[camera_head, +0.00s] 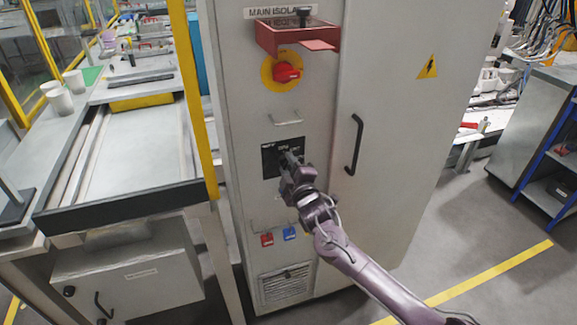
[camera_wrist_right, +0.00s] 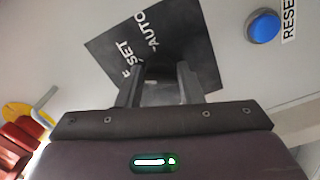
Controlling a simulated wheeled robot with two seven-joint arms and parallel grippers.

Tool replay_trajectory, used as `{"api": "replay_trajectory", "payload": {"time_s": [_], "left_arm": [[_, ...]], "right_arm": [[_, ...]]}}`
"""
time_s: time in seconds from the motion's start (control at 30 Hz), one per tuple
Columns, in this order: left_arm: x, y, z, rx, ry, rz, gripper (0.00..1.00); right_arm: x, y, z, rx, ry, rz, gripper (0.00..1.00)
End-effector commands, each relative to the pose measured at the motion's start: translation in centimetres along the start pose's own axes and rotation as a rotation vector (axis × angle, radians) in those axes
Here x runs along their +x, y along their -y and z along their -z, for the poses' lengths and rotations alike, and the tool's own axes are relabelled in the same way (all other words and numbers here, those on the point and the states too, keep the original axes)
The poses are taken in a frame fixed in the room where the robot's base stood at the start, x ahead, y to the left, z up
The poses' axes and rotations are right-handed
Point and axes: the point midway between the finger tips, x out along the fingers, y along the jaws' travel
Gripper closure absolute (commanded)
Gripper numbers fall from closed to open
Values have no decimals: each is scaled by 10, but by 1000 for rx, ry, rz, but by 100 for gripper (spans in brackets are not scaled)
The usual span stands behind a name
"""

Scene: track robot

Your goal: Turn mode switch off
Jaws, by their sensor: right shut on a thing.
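The mode switch's black label plate (camera_head: 272,160) is on the front of the grey cabinet, below the red isolator knob. My right gripper (camera_head: 289,160) is at this plate and covers part of it. In the right wrist view the plate (camera_wrist_right: 185,35) carries white lettering, including "AUTO", and appears tilted. There my right gripper (camera_wrist_right: 160,80) has its two fingers against the plate's lower part, shut on the dark switch knob between them. The knob is mostly hidden, so its pointing direction cannot be told. My left gripper is not in view.
A red rotary knob (camera_head: 287,73) on a yellow disc and a red bracket (camera_head: 297,38) are above. A black door handle (camera_head: 354,145) is to the right. A blue button (camera_wrist_right: 263,26) is beside the plate. Red and blue tags (camera_head: 267,240) are below.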

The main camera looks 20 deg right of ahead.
Motion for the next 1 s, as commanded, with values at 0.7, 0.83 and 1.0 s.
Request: {"api": "replay_trajectory", "payload": {"time_s": [0.7,0.83,1.0], "left_arm": [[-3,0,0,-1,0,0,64],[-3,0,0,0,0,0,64],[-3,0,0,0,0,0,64]], "right_arm": [[0,0,0,-489,0,1,89],[0,0,0,-518,0,2,89],[0,0,0,-532,0,2,89]]}}
